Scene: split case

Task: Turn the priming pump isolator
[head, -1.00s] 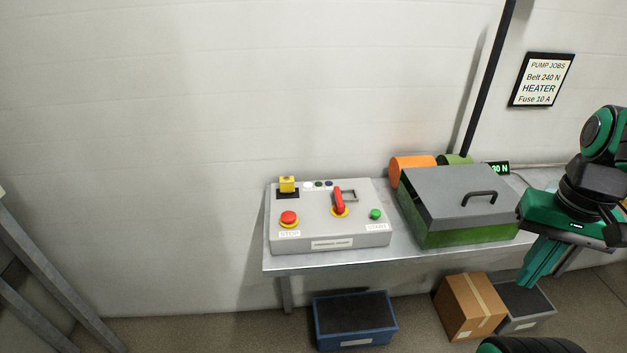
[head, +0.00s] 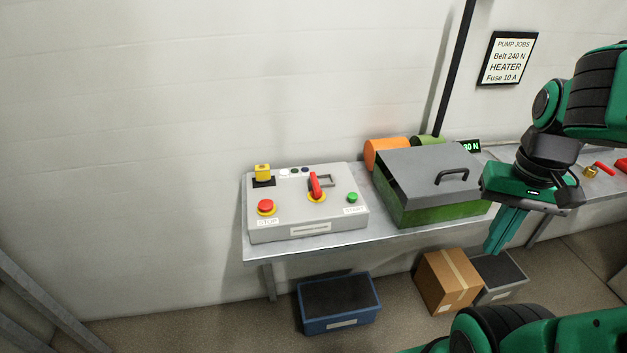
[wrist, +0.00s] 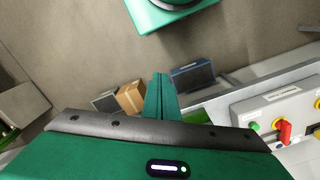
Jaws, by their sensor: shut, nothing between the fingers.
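The grey control box (head: 307,229) stands on the left part of the metal bench. Its red isolator handle (head: 315,186) sits on a yellow round base near the box's middle, with its grip pointing away toward the wall. The handle also shows at the right edge of the wrist view (wrist: 284,131). A red stop button (head: 266,206) is left of it and a green start button (head: 352,197) is right of it. My gripper (head: 494,250) is shut and empty, pointing down in front of the bench, well right of the box and touching nothing.
A green case with a grey lid (head: 425,170) stands between the box and my gripper. Orange (head: 386,152) and green cylinders lie behind it. A blue bin (head: 338,303), a cardboard box (head: 447,280) and a grey bin (head: 503,277) sit on the floor below.

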